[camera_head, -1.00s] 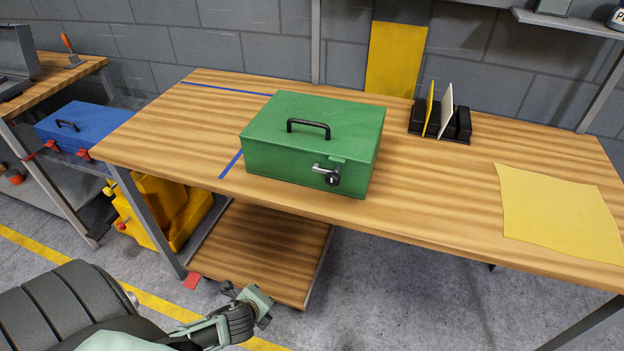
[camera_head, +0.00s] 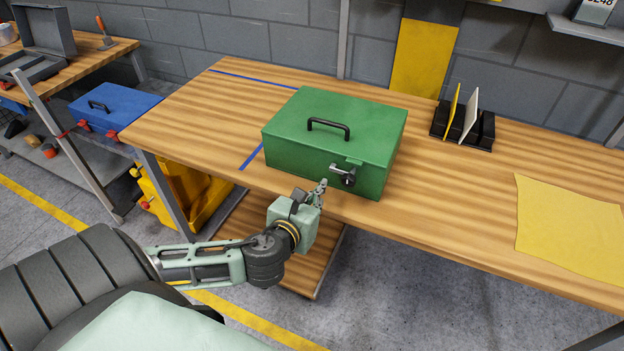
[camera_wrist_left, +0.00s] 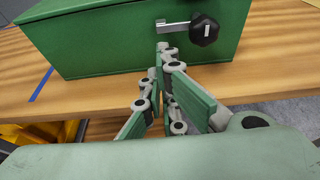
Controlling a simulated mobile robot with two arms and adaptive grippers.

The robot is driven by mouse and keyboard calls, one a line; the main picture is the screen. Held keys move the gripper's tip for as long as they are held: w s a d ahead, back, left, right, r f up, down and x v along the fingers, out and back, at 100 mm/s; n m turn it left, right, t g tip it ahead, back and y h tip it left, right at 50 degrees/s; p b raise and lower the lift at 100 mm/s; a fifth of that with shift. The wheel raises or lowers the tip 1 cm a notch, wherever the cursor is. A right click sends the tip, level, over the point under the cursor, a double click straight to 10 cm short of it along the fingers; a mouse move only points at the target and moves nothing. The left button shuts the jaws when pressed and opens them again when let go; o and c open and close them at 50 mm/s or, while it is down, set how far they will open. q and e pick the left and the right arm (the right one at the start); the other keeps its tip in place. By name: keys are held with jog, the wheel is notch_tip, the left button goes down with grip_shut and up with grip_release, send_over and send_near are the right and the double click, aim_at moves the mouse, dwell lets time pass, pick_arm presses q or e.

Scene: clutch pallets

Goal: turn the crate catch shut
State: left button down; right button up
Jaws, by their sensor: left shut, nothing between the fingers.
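The green crate (camera_head: 325,140) stands on the wooden workbench, lid down, with a black handle on top. Its catch (camera_head: 343,175) is on the front face, a silver lever with a black knob. In the left wrist view the catch (camera_wrist_left: 204,29) shows the lever pointing sideways to the left of the knob. My left gripper (camera_head: 321,187) is shut and empty, just in front of the crate, a little left of the catch. In the left wrist view its fingertips (camera_wrist_left: 165,50) appear just below the lever's left end; I cannot tell if they touch it. My right gripper is not in view.
The workbench (camera_head: 450,190) has free room right of the crate. A black rack (camera_head: 463,126) with upright plates stands at the back, and a yellow sheet (camera_head: 570,230) lies at the right. A blue toolbox (camera_head: 115,105) sits on a shelf at the left.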

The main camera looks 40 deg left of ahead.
aim_at(343, 174)
pick_arm(q)
jog(key=shift+x, duration=2.4)
jog(key=shift+p, duration=0.3)
